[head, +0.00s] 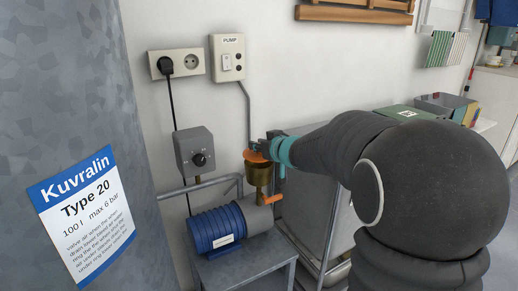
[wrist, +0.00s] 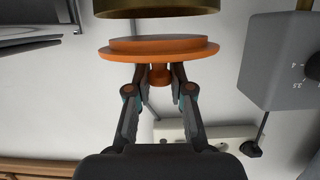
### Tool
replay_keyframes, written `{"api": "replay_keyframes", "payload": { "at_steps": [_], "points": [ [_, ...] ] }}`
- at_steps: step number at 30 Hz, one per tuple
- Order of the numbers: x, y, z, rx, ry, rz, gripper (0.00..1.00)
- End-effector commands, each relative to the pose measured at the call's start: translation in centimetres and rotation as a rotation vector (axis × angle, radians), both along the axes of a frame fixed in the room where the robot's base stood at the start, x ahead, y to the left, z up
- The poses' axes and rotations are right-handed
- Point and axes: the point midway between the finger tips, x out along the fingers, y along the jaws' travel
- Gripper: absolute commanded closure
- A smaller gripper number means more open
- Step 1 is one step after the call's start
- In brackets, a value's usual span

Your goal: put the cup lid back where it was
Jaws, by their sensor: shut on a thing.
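The cup lid (wrist: 160,48) is an orange stepped disc with a knob. My gripper (wrist: 160,77) is shut on this knob. The brass cup (wrist: 165,8) shows at the top edge of the wrist view, which looks upside down, with a narrow gap between its rim and the lid. In the head view the lid (head: 254,156) is just above the brass cup (head: 258,176), which stands by the blue pump (head: 220,228). My gripper (head: 268,146) is above the cup there, its fingers partly hidden. The cup's inside is hidden.
A grey dial box (head: 195,151) is on the wall left of the cup. An orange handle (head: 273,199) sticks out below the cup. A pump switch (head: 227,57) and a socket with a plug (head: 177,64) are above. A large grey tank (head: 70,130) fills the left side.

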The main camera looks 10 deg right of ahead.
Motion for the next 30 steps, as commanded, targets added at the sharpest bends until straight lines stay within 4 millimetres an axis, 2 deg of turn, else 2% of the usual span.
{"api": "replay_keyframes", "payload": {
  "at_steps": [22,23,25,30],
  "points": [
    [0.0,0.0,-1.0,0.0,-0.001,0.0,1.0],
    [0.0,0.0,-1.0,0.0,-0.001,0.0,0.72],
    [0.0,0.0,-1.0,0.0,-0.001,0.0,0.54],
    [0.0,0.0,-1.0,0.0,-0.001,0.0,0.54]
  ]
}}
